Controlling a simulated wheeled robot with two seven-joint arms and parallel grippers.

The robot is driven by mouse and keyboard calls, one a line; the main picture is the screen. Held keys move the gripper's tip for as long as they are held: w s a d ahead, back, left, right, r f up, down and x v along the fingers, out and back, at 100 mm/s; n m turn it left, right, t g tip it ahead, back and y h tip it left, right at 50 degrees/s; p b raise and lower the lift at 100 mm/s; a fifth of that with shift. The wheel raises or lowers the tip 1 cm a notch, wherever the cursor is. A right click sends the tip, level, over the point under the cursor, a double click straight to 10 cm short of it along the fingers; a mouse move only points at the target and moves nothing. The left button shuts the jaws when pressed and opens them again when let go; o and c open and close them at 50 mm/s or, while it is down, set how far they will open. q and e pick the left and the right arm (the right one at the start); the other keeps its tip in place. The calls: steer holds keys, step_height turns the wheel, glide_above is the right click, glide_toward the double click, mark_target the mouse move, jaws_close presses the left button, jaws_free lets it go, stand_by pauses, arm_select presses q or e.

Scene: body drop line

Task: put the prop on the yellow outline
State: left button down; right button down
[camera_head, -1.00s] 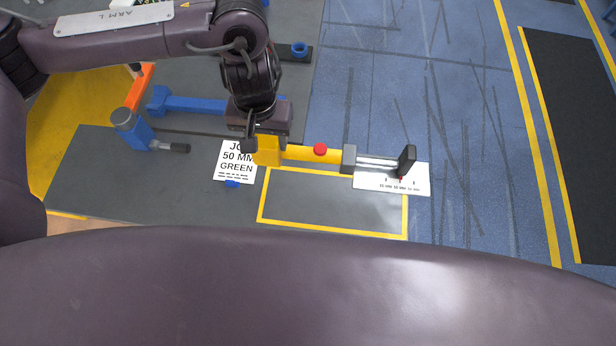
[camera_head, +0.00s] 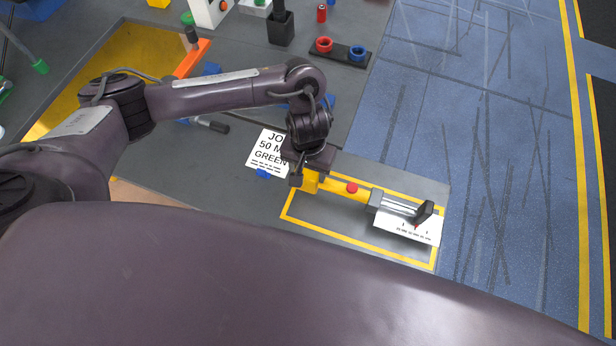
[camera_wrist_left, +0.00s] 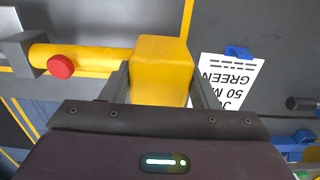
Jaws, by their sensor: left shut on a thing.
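The prop (camera_head: 338,186) is a yellow tube with a red button, a grey collar, a bright rod and a dark end plate. My left gripper (camera_head: 306,178) is shut on the prop's yellow block end, which also shows between the fingers in the left wrist view (camera_wrist_left: 162,70). The prop lies lengthwise over the yellow outline (camera_head: 330,239), a taped rectangle on the grey surface. I cannot tell whether it touches the surface. A white scale card (camera_head: 412,230) lies below the prop's rod end. My right gripper is not in view.
A white job card reading "50 MM GREEN" (camera_head: 266,152) lies left of the gripper, with a blue clip (camera_head: 263,173) at its edge. A dark rack with red and blue rings (camera_head: 340,51) stands farther back. The blue floor lies to the right.

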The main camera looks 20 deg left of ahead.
arm_select(q)
step_height(320, 180, down, 3)
steer(key=shift+b, duration=0.85)
steer(key=shift+f, duration=0.4)
steer(key=c, duration=0.5)
jaws_free()
steer(key=shift+s+f, duration=0.1)
